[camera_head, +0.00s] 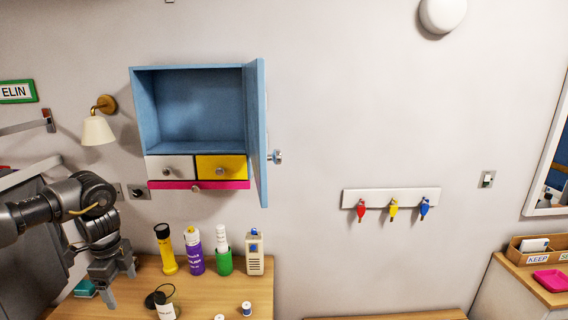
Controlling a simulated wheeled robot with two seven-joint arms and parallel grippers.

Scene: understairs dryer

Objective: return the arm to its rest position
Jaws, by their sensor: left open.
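My left arm comes in from the left and bends down over the left end of the wooden worktop (205,300). My left gripper (120,290) points down there, open, with nothing seen between its fingers. It is left of the yellow torch (165,250) and of a dark round item with a white label (163,301). My right arm and gripper are not in view.
A blue wall cabinet (200,100) hangs above with its door (258,130) open. A purple can (194,252), a green container (224,262) and a beige device (254,252) stand on the worktop. A key rack (380,198) is on the wall at right.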

